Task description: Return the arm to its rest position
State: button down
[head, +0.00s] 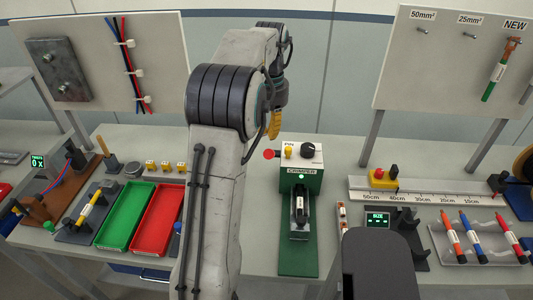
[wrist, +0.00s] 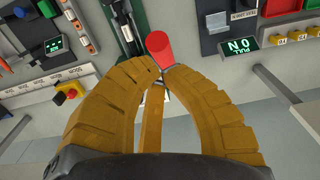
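My arm rises through the middle of the head view and bends over at the top. My gripper (head: 273,131) has yellow ribbed fingers and hangs pointing down behind the arm's elbow. In the wrist view the fingertips (wrist: 163,70) come together, with nothing clearly held between them. A red lever knob (wrist: 160,47) shows just beyond the tips. It also shows in the head view (head: 268,154), a little below the gripper, beside the crimper (head: 302,160). Whether the tips touch the knob cannot be told.
A green tray (head: 124,215) and a red tray (head: 157,218) lie left of my arm. A ruler rail (head: 430,191) and a rack of colored tools (head: 475,240) stand on the right. Upright panels (head: 450,65) rise at the back.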

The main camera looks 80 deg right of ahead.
jog(key=shift+r, duration=0.45)
dwell(0.5)
jog(key=shift+w, duration=0.2)
jog(key=w+a+r+n+t+h+b, duration=0.2)
jog(key=w+a+n, duration=0.6)
jog(key=w+a, duration=1.3)
jog(key=w+a+f+n+t+b, duration=0.15)
jog(key=w+a+n, duration=0.25)
jog(key=a, duration=1)
jog(key=s+a+f+n+y, duration=0.1)
jog(key=s+a+f+n, duration=0.1)
jog(key=a, duration=0.3)
jog(key=s+a+f+n+t+y+b, duration=0.1)
jog(key=s+a+f+n, duration=0.2)
jog(key=a+f, duration=0.1)
jog(key=shift+a, duration=0.8)
